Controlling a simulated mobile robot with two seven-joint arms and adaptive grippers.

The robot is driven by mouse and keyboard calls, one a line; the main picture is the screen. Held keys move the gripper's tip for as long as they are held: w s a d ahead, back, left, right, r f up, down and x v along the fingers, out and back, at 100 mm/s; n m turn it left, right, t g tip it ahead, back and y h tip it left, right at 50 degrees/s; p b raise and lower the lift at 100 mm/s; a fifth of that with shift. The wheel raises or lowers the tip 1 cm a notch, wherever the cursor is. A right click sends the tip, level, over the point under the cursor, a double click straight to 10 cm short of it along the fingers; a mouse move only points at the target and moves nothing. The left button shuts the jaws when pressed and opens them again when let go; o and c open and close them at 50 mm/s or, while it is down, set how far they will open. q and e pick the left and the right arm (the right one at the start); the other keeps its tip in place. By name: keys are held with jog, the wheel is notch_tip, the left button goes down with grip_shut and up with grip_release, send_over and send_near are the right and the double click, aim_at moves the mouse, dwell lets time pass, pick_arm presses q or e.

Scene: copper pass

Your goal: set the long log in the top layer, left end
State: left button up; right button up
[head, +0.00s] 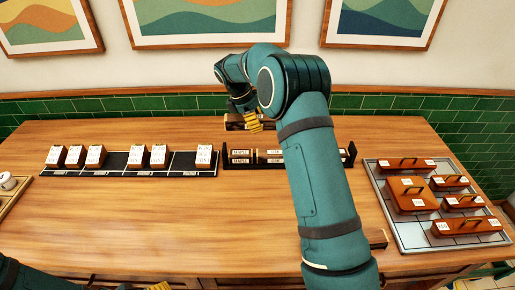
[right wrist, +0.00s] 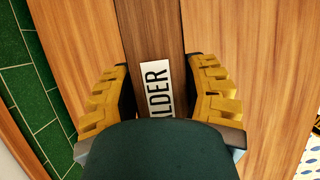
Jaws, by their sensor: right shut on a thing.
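My right gripper (head: 252,122) is shut on a dark brown log (head: 234,122), above the back of the table. In the right wrist view the yellow fingers of the right gripper (right wrist: 160,98) stand on both sides of the log (right wrist: 150,30), which bears a white label ending in "LDER". A black rack (head: 223,168) stands below and in front of the held log, with labelled pieces (head: 272,156) in it. My right forearm hides part of the rack.
A black strip (head: 180,170) with several small labelled blocks lies left of the rack. A grey tray (head: 400,232) with several handled brown pieces is at the right. A brown piece (head: 377,239) lies partly behind my right arm.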

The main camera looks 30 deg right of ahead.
aim_at(260, 152)
notch_tip(260, 152, down, 10)
jog(key=shift+r+b, duration=0.15)
jog(key=shift+b, duration=0.3)
jog(key=shift+f, duration=0.55)
jog(key=o, duration=1.3)
